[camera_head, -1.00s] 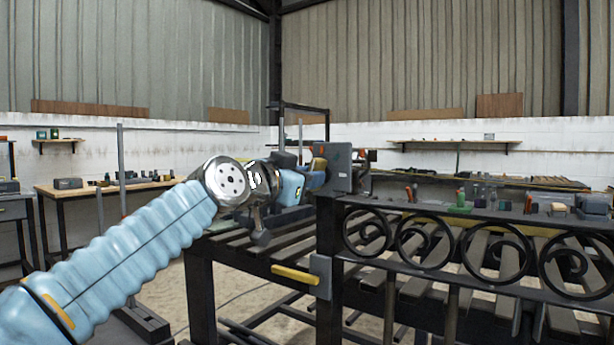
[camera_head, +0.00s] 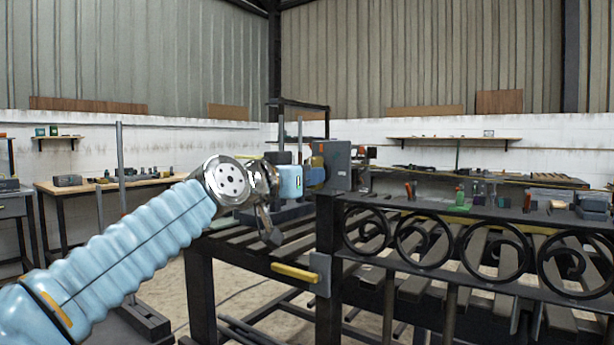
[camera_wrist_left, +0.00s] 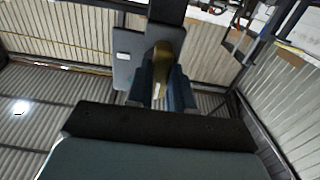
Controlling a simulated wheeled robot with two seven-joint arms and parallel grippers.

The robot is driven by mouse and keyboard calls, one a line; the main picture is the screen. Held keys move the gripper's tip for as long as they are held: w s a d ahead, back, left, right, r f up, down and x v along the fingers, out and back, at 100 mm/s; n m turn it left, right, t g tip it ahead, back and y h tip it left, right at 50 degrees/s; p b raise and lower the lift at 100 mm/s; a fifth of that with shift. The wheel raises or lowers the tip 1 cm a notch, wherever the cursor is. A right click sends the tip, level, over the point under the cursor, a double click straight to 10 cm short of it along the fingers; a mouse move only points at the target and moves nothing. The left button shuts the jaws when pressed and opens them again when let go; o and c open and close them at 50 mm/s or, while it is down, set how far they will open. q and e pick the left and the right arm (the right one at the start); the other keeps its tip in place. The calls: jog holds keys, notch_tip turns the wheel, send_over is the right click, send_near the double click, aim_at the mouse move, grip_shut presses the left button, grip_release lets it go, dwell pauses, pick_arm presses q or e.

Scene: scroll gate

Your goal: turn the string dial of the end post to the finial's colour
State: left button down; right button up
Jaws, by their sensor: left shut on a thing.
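The end post (camera_head: 327,225) stands upright at the left end of the scroll gate (camera_head: 450,242). A grey plate (camera_head: 338,165) sits at its top and also shows in the left wrist view (camera_wrist_left: 127,65). A brass-yellow dial handle (camera_head: 318,160) sticks out from the plate's left side. My left gripper (camera_head: 312,176) is shut on this handle, which shows between the blue fingers in the left wrist view (camera_wrist_left: 161,84). The fingers hide part of the handle. I cannot make out the finial or its colour for certain. My right gripper is not in view.
A yellow lever (camera_head: 295,273) juts left from a small plate (camera_head: 320,274) lower on the post. A slatted bench (camera_head: 255,245) stands behind the gate. Small tools lie along a dark surface (camera_head: 480,207) at right. A wooden workbench (camera_head: 110,186) stands at back left.

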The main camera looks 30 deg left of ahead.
pick_arm(q)
jog(key=c, duration=1)
grip_release()
jog(key=s+a+b, duration=0.1)
jog(key=s+b, duration=0.2)
jog(key=s, duration=1)
jog(key=shift+s, duration=0.4)
